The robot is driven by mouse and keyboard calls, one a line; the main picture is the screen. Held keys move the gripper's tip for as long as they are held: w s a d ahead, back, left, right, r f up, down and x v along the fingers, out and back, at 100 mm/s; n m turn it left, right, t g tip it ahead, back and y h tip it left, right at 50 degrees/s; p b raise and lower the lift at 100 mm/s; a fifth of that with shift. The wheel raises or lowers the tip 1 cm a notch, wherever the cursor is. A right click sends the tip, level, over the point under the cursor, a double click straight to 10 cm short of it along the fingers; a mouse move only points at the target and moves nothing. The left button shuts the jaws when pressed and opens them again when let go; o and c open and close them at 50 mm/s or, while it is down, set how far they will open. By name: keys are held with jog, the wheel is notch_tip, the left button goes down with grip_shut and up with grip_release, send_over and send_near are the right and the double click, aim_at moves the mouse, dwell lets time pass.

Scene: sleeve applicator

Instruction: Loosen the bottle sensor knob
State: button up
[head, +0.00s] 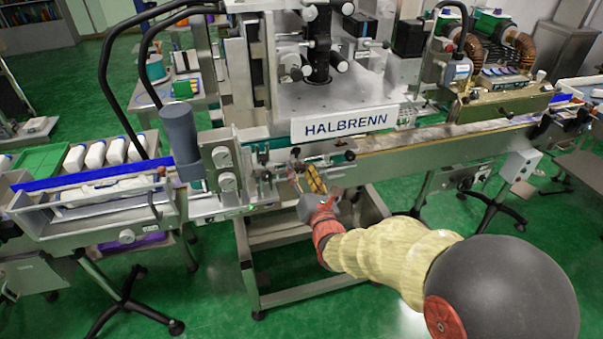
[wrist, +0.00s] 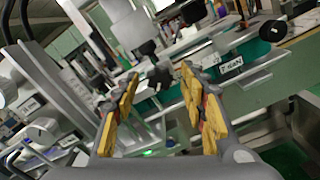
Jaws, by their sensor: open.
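My gripper (head: 304,177) is open and empty, reaching up to the front of the conveyor below the HALBRENN plate. In the wrist view its yellow-padded fingers (wrist: 160,88) are spread wide. A small black knob (wrist: 160,76) shows in the gap between the fingertips, beyond them and apparently untouched. Another black knob (wrist: 271,30) sits on a rod at the upper right. In the head view a dark knob (head: 350,155) stands on a rod right of my gripper. I cannot tell for sure which knob belongs to the bottle sensor; the sensor itself is not clearly made out.
The HALBRENN plate (head: 346,122) and machine frame stand behind the conveyor rail (head: 440,150). A grey cylinder (head: 181,140) and a box with two round dials (head: 224,170) stand left of my gripper. White bottles (head: 115,151) lie farther left. The floor in front is open.

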jog(key=v, duration=1.2)
jog(key=s+f+m+g+h, duration=0.1)
jog(key=s+f+m+g, duration=0.2)
jog(key=f+m+g, duration=0.55)
jog(key=s+d+f+m+g+h, duration=0.15)
jog(key=s+d+f+m, duration=0.25)
jog(key=s+m, duration=0.5)
jog(key=s+d+r+m+g+h+p, duration=0.1)
jog(key=s+d+r+m+g+p, duration=0.1)
jog(key=s+d+r+m, duration=0.35)
jog(key=s+d+r+m+g+h+p, duration=0.1)
jog(key=s+d+r+m+g+p, duration=0.1)
jog(key=s+r+m, duration=0.55)
jog(key=d+r+m+t+p, duration=0.2)
jog(key=d+r+m, duration=0.1)
jog(key=r, duration=0.8)
jog(key=shift+w+d+r, duration=0.25)
jog(key=shift+d+r, duration=0.05)
jog(key=shift+d, duration=0.2)
